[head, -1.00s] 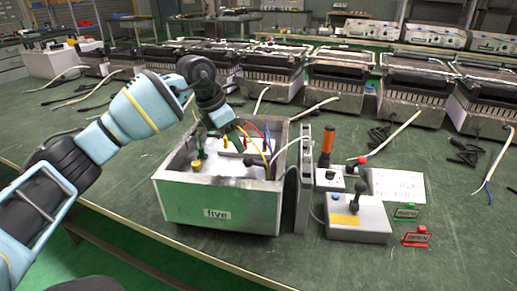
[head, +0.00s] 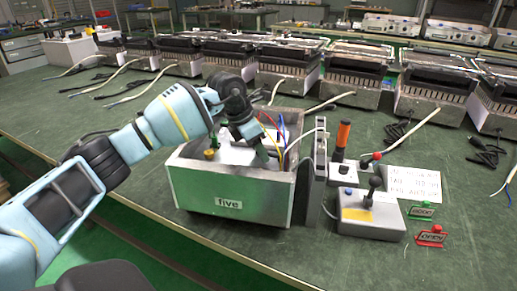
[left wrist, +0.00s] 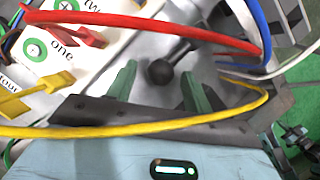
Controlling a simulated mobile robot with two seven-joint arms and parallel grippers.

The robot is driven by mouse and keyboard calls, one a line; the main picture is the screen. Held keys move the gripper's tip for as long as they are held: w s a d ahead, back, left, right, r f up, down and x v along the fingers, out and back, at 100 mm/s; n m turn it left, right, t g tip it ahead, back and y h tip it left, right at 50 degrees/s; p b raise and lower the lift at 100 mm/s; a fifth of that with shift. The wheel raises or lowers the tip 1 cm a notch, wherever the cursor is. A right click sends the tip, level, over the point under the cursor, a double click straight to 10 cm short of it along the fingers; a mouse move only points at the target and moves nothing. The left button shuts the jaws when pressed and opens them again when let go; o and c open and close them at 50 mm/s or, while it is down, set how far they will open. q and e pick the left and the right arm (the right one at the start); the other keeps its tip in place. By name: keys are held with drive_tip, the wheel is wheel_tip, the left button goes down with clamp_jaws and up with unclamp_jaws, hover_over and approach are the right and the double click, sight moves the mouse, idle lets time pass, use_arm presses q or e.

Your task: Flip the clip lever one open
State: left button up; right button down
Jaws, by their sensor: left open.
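In the left wrist view, a lever with a black ball knob (left wrist: 160,72) lies between the two green fingertips of my left gripper (left wrist: 158,88). The gripper is open, one finger on each side of the knob; I cannot tell whether they touch it. The label "one" (left wrist: 62,42) and a red clip (left wrist: 80,34) are at the upper left. In the head view, my left gripper (head: 260,155) reaches down into the right part of the metal box marked "five" (head: 250,190); the gripper and arm hide the lever there. My right gripper is not in view.
Red (left wrist: 150,22) and yellow (left wrist: 130,131) wires pass close around the fingers, with blue and white ones at the right. Right of the box stand a grey control box with a joystick (head: 370,222), an orange-handled tool (head: 342,135) and small signs. Heaters line the table's back.

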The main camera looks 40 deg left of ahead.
use_arm(q)
drive_tip(key=shift+c, duration=1.1)
clamp_jaws()
